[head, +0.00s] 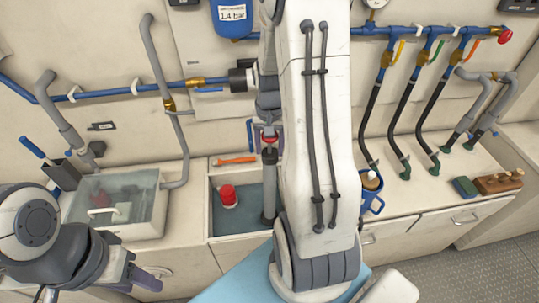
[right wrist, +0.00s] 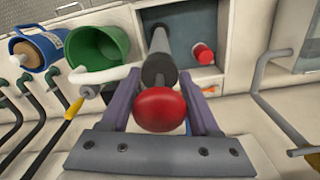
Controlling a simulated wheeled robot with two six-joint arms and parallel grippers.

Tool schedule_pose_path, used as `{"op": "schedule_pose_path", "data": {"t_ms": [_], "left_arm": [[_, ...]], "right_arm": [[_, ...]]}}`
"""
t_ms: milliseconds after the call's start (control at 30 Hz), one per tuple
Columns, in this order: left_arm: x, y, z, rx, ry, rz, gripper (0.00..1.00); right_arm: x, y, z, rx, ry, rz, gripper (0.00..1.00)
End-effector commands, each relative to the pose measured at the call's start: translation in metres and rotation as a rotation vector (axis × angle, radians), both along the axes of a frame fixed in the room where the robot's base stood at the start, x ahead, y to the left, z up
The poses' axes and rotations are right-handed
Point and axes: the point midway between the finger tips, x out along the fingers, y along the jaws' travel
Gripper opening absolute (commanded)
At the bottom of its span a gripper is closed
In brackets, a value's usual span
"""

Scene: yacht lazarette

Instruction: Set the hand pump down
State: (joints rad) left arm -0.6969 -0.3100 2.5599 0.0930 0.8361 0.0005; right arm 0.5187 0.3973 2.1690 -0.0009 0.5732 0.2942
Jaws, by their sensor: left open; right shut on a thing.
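The hand pump (head: 269,185) is a dark grey tube with a red knob. It stands roughly upright in the head view, its lower end within the outline of the open recess (head: 224,245) in the counter. I cannot tell whether it touches the recess floor. My right gripper (head: 268,135) is shut on the pump near its top. In the right wrist view, the pump's red knob (right wrist: 160,109) is between the purple fingers and its tube points into the recess.
A red-capped object (head: 228,195) stands in the recess beside the pump. An orange tool (head: 236,160) lies behind it. A blue mug (head: 372,190) and a green bucket (right wrist: 95,50) stand on the other side.

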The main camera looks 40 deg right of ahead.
Motion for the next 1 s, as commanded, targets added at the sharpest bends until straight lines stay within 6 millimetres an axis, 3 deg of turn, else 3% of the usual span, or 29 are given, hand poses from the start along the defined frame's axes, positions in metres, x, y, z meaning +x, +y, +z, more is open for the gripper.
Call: {"op": "schedule_pose_path", "data": {"t_ms": [200,600,633,700,1000], "left_arm": [[0.0,0.0,0.007,0.0,0.0,-0.001,0.5],[0.0,0.0,0.003,0.0,0.0,-0.001,0.5],[0.0,0.0,0.003,0.0,0.0,-0.001,0.5],[0.0,0.0,0.004,0.0,0.0,-0.001,0.5],[0.0,0.0,0.005,0.0,0.0,-0.001,0.5]], "right_arm": [[-0.001,0.0,-0.026,0.001,0.003,0.0,0.0],[0.0,0.0,-0.032,0.0,0.0,0.0,0.0],[0.0,0.0,-0.032,0.001,0.001,0.0,0.66],[0.0,0.0,-0.031,0.001,0.001,0.0,0.92],[0.0,0.0,-0.031,0.001,0.002,0.0,0.92]]}}
